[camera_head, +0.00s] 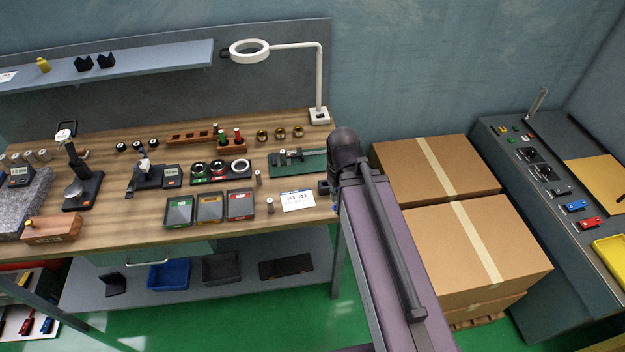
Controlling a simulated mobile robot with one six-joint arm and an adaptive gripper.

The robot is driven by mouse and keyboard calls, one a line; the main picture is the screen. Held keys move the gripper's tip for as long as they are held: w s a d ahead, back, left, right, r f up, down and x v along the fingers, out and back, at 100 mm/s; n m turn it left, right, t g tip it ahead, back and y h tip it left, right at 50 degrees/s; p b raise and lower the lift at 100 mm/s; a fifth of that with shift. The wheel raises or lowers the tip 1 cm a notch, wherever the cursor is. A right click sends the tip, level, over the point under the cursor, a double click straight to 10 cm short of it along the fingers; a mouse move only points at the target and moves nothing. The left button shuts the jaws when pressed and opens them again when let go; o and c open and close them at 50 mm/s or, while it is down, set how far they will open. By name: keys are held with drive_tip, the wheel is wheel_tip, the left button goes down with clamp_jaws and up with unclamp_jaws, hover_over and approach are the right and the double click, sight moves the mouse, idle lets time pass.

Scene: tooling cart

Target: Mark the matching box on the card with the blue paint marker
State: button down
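The white card (298,200) lies flat near the front right of the wooden bench, with dark print too small to read. My arm reaches up from the bottom of the head view and ends just right of the card. My gripper (326,188) shows only as a small dark part beside the arm; its fingers and anything in them are mostly hidden. A wooden rack (232,147) holds upright pieces with a red and a green one; I cannot make out a blue marker in it.
Green, orange and red trays (209,208) stand left of the card. Small cylinders (270,205) stand close to the card's left side. A green mat with a caliper-like tool (297,163) lies behind it. A ring lamp (250,50) overhangs the back. Cardboard boxes (478,250) stand right.

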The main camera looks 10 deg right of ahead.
drive_tip(key=shift+f+b, duration=1.35)
drive_tip(key=shift+f, duration=0.3)
drive_tip(key=shift+d, duration=0.15)
